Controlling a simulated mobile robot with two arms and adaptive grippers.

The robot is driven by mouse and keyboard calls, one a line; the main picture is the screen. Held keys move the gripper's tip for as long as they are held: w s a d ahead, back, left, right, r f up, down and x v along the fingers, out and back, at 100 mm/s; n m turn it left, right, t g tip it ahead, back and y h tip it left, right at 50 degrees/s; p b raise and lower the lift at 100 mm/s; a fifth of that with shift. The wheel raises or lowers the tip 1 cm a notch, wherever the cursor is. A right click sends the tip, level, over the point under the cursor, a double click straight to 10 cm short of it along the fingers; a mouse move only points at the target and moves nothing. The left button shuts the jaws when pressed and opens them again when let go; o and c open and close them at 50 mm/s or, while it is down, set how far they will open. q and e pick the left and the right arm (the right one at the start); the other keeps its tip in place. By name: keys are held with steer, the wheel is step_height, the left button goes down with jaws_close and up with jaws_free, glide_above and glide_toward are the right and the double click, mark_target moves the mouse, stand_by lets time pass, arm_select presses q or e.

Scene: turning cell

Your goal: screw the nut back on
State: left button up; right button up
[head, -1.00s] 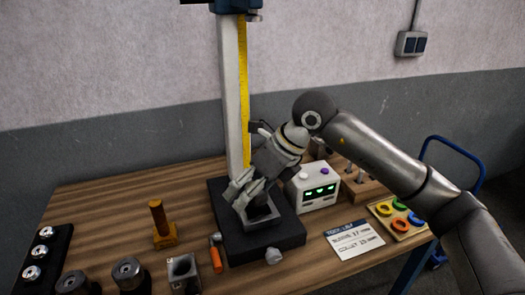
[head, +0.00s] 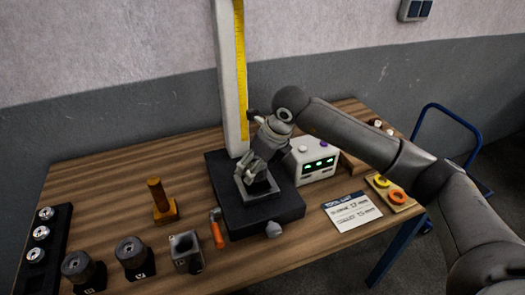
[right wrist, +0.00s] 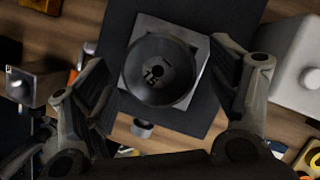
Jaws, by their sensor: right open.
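A dark round piece marked 15 (right wrist: 158,72), with a hole in its middle, sits in a grey square block (right wrist: 190,27) in the right wrist view. I cannot tell if this piece is the nut. The block (head: 244,191) stands on a black base plate (head: 280,212) in the head view, partly hidden by my right gripper. My right gripper (head: 255,177) is above the block, pointing down. In the right wrist view, my right gripper (right wrist: 165,82) is open, its fingers apart on either side of the round piece, with nothing held. My left gripper is not in view.
A white box with green displays (head: 317,162) stands close right of the plate. An orange-handled tool (head: 217,232), a hollow grey block (head: 186,252) and a brass-coloured post (head: 158,198) are to the left. Two dark round pieces (head: 131,252) stand front left. A pale column (head: 230,90) rises behind.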

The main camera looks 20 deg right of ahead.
steer(key=shift+w+a+f, duration=0.1)
steer(key=shift+f, duration=0.25)
steer(key=shift+c, duration=1.6)
steer(key=c, duration=0.9)
steer(key=m+h+b, duration=0.1)
steer(key=m, duration=0.1)
steer(key=shift+f+m+t, duration=0.1)
steer(key=shift+m+t, duration=0.2)
steer(key=m, duration=0.2)
steer(key=m+h+b, duration=0.1)
steer(key=m, duration=0.1)
steer(key=shift+a+h, duration=0.1)
steer(key=shift+h, duration=0.2)
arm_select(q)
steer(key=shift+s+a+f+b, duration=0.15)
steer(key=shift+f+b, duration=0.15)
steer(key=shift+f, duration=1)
arm_select(e)
steer(key=shift+m+h, duration=0.5)
steer(key=shift+m, duration=0.8)
